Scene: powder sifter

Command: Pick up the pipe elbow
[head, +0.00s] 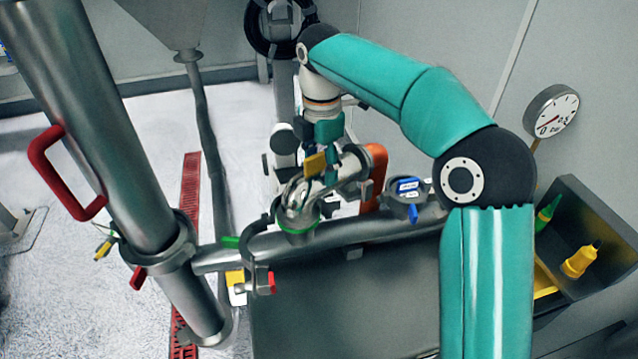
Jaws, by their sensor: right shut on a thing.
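The pipe elbow (352,166) is a shiny silver bend with a flanged end, near the middle of the head view. Its lower left end is just above a green ring (297,227) on the horizontal pipe; I cannot tell whether they touch. My right gripper (318,172) comes down from above on the teal arm and is shut on the elbow. Its fingers partly hide the elbow. My left gripper is not in view.
A thick steel pipe (95,110) with red handles slants down on the left. The horizontal pipe (365,232) crosses the dark bench (335,305). An open clamp (262,262) hangs near it. A wall bin (590,215) holds bottles on the right, below a gauge (551,112).

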